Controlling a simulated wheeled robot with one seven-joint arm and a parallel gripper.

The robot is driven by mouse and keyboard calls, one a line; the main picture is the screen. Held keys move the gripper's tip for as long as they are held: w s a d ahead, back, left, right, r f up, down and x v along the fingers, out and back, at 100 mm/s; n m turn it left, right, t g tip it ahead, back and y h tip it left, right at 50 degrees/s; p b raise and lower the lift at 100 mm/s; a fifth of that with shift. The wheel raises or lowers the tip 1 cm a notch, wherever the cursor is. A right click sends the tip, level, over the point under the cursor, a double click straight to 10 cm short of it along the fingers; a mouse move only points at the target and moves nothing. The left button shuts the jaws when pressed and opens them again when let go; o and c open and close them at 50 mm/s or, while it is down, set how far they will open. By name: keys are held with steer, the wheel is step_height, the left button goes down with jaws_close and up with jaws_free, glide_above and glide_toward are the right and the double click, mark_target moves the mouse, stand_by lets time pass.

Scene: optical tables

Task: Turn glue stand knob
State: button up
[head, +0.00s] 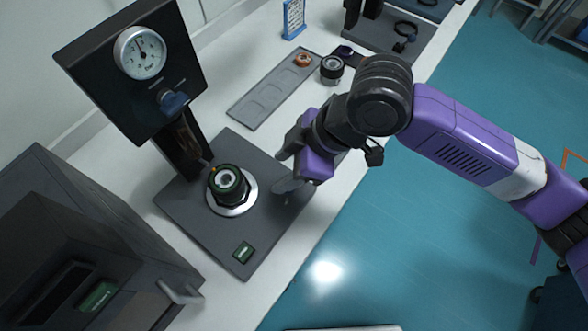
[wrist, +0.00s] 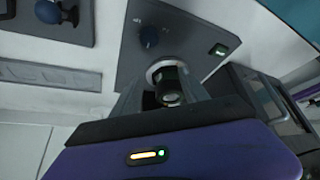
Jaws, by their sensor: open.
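The glue stand has a dark upright panel (head: 90,70) with a round pressure gauge (head: 140,52) and a blue knob (head: 173,102) below it. Its grey base plate (head: 185,205) carries a round black holder (head: 228,182) on a silver ring. The wrist view shows a dark blue knob (wrist: 148,37) with small markings on the base plate; my gripper seems to cover it in the head view. My gripper (head: 279,172) is open and empty, right of the holder and above the plate. In the wrist view its fingers lie either side of the holder (wrist: 168,84); I see no contact.
A green button (head: 243,252) sits on the plate's front corner. A dark grey box with a handle (head: 182,292) stands at lower left. A grey tray (head: 262,97) and a black round part (head: 332,68) lie behind my gripper. The white table's edge is close.

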steer(key=shift+h, duration=0.8)
steer(key=f, duration=0.5)
steer(key=d+f+p, duration=0.1)
steer(key=f, duration=0.2)
steer(key=shift+w+d+f, duration=0.1)
steer(key=shift+w+f, duration=0.25)
steer(key=shift+w, duration=0.05)
steer(key=shift+c, duration=0.4)
jaws_close()
